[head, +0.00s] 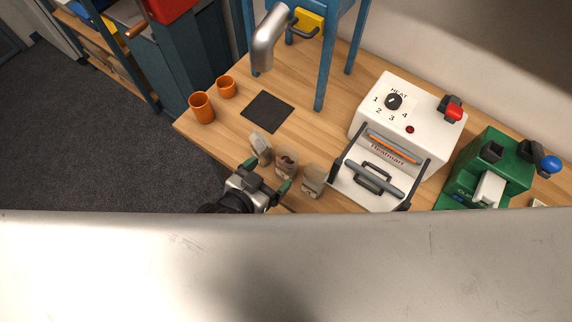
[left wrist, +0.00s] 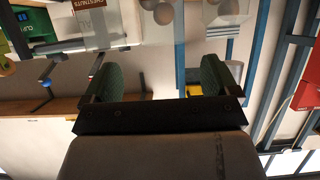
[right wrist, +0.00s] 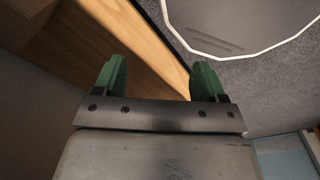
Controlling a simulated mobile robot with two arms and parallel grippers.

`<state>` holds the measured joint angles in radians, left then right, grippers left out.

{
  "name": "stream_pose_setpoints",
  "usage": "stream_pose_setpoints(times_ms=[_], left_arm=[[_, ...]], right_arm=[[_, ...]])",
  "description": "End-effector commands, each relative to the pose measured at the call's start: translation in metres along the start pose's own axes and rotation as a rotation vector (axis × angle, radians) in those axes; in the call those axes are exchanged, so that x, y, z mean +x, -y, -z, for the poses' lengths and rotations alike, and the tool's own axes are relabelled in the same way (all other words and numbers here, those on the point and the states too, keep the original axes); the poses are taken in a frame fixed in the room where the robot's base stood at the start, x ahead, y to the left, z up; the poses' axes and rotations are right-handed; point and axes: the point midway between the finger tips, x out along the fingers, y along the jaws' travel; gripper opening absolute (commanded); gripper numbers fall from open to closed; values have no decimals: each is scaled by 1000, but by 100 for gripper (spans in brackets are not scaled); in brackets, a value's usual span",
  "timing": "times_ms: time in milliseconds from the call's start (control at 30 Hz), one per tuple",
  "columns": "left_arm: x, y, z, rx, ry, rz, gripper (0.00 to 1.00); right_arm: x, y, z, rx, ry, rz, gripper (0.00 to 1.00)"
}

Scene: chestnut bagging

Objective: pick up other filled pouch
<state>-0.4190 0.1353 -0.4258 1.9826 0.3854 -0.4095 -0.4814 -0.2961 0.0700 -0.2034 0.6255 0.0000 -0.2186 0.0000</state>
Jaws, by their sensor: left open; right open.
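Three small tan-grey pouches stand in a row near the table's front edge in the head view: a left one (head: 261,146), a middle one (head: 287,161) with brown contents showing at its top, and a right one (head: 312,181). My left gripper (head: 267,175) is open just in front of the middle pouch, with its green fingers spread. I cannot tell whether it touches a pouch. The left wrist view shows the open fingers (left wrist: 156,78) with no pouch clear between them. My right gripper (right wrist: 158,78) is open and empty in the right wrist view; it is hidden in the head view.
A white heat sealer (head: 400,125) stands right of the pouches, with a green machine (head: 490,165) beyond it. A dark mat (head: 267,111) and two orange cups (head: 201,107) (head: 226,87) lie to the left. A blue-legged stand (head: 327,60) with a metal spout (head: 270,40) is behind.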

Motion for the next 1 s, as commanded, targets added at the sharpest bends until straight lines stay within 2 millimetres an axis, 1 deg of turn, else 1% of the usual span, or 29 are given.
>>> stream_pose_setpoints(times_ms=[33,100,267,467,500,600,700,900,933,1000], left_arm=[[7,0,1,-2,-1,0,89],[14,0,1,-3,-1,0,89],[23,2,3,-1,-1,0,89],[50,8,9,-2,0,1,89],[56,8,7,-2,0,0,89],[65,8,6,-2,0,1,89],[69,8,5,-2,1,1,89],[70,8,5,-1,1,1,89],[70,8,5,-1,1,1,86],[69,8,5,-1,1,1,76]], right_arm=[[-2,0,-1,0,2,0,72],[-3,-1,-2,-1,4,-1,72],[-7,-6,-4,-3,9,-7,72],[-20,-9,-7,-2,16,-12,72],[-18,-9,-8,-1,16,-12,72],[-20,-9,-8,-1,16,-12,72],[-20,-9,-7,-1,16,-12,72],[-19,-9,-7,0,16,-12,72],[-19,-9,-7,0,16,-12,72],[-19,-9,-7,0,16,-12,72]])
